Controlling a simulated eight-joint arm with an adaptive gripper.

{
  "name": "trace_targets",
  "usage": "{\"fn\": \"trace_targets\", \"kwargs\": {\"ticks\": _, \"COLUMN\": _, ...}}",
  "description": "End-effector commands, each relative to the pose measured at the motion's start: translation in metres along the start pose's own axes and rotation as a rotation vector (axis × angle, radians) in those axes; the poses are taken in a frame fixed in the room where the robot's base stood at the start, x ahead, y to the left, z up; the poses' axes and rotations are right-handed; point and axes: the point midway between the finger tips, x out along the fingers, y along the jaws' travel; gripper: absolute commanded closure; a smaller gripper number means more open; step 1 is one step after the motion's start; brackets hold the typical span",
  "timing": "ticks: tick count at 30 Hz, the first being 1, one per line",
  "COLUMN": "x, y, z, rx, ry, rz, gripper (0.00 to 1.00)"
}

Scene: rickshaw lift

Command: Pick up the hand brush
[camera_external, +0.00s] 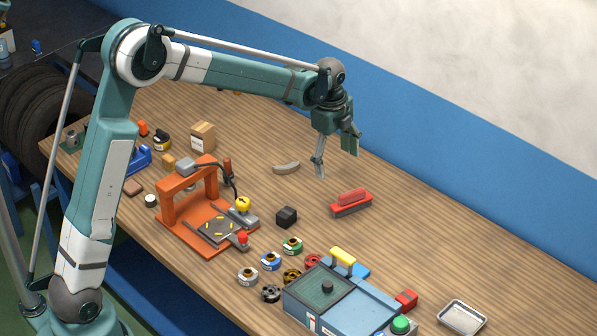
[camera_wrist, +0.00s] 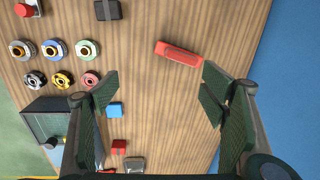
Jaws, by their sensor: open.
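The hand brush (camera_external: 351,202) lies on the wooden table, with a red handle on top and a dark strip along its lower side. In the wrist view the red brush (camera_wrist: 178,53) lies slanted, beyond the fingertips and nearer the right finger. My gripper (camera_external: 336,161) is open and empty above the table, up and to the left of the brush in the outside view. Nothing covers the brush.
A black block (camera_external: 287,217) and a grey curved piece (camera_external: 286,168) lie left of the brush. Several spools, including a green one (camera_external: 291,246), stand near a blue-grey box (camera_external: 318,285). An orange press (camera_external: 192,215) stands further left. Table right of the brush is clear.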

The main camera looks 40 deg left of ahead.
Motion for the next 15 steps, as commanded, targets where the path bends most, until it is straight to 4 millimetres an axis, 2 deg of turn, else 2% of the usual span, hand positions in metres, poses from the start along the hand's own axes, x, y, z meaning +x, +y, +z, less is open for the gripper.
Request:
{"fn": "trace_targets", "kwargs": {"ticks": 6, "x": 0.030, "y": -0.027, "z": -0.004, "rx": 0.113, "ry": 0.000, "rz": 0.037, "gripper": 0.28}}
{"fn": "trace_targets", "kwargs": {"ticks": 15, "x": 0.074, "y": -0.054, "z": -0.008, "rx": 0.260, "ry": 0.006, "rz": 0.086, "gripper": 0.28}}
